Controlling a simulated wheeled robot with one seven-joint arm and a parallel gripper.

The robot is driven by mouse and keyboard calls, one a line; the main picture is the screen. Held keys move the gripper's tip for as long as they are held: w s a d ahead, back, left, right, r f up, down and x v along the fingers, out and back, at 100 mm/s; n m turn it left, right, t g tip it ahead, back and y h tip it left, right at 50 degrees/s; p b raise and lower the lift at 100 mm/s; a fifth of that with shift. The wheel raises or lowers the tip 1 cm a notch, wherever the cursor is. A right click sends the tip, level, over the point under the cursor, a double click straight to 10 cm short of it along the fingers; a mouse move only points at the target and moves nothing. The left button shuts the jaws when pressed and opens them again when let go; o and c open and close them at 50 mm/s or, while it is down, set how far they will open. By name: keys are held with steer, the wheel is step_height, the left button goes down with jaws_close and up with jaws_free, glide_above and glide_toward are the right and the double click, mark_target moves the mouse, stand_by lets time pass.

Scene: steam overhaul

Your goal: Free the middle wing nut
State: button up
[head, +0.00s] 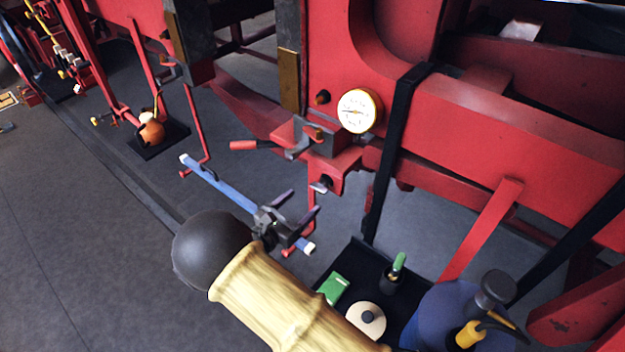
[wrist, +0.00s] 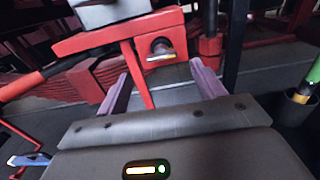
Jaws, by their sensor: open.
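My gripper (head: 304,200) is open and empty below the red bracket (head: 340,168) under the gauge. In the wrist view its two purple-grey fingers (wrist: 160,72) stand apart, pointing toward the bracket (wrist: 172,48). I cannot tell whether either is the middle wing nut.
A blue bar with pale ends (head: 220,184) runs behind my gripper. A round gauge (head: 358,111) and a red-handled lever (head: 250,145) are at the bracket. A black tray (head: 340,262) holds a green box and jars.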

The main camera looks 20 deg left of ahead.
mark_target(316, 189)
steer(key=p+x, duration=0.3)
steer(key=x, duration=0.5)
steer(key=shift+w+d, duration=0.15)
steer(key=shift+w, duration=0.1)
